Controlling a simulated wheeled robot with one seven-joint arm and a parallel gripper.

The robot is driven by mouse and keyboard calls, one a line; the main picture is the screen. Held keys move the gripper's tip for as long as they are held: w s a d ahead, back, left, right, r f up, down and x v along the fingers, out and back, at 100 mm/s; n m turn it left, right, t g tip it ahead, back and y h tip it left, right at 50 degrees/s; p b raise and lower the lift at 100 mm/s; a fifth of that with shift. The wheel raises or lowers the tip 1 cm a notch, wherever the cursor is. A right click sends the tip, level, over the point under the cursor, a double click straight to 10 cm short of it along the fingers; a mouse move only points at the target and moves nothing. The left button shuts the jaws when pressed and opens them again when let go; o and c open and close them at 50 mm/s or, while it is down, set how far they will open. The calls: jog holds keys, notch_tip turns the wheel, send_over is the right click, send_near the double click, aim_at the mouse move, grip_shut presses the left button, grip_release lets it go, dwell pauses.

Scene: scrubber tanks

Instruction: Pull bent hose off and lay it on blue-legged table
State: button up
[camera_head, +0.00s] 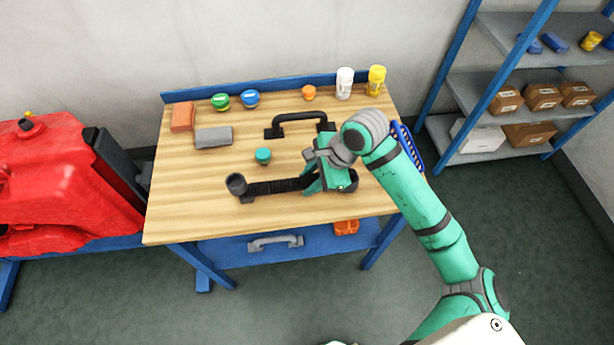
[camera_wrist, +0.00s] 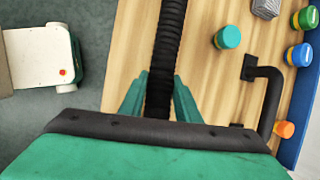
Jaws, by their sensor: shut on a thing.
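The bent hose (camera_head: 275,187) is black and ribbed, with a wider dark cuff at its left end. It is over the front half of the blue-legged table (camera_head: 180,220), which has a wooden top. My gripper (camera_head: 325,183) is shut on the hose near its right part. In the wrist view the hose (camera_wrist: 168,50) runs straight up between the two green fingers of my gripper (camera_wrist: 160,95). The far right end of the hose is partly hidden by my gripper. I cannot tell whether the hose touches the tabletop.
On the table are a black handle (camera_head: 298,118), a teal knob (camera_head: 263,156), green (camera_head: 220,102) and blue (camera_head: 250,99) caps, an orange cap (camera_head: 309,92), two bottles (camera_head: 345,83) and blocks (camera_head: 213,137). A red machine (camera_head: 65,190) stands left, a shelf (camera_head: 500,90) right.

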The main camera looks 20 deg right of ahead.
aim_at(314, 178)
jog(key=shift+f, duration=0.5)
dwell(0.8)
dwell(0.5)
jog(key=o, duration=1.8)
jog(key=shift+r, duration=0.15)
jog(key=shift+v, duration=2.2)
jog(key=shift+r, duration=2.5)
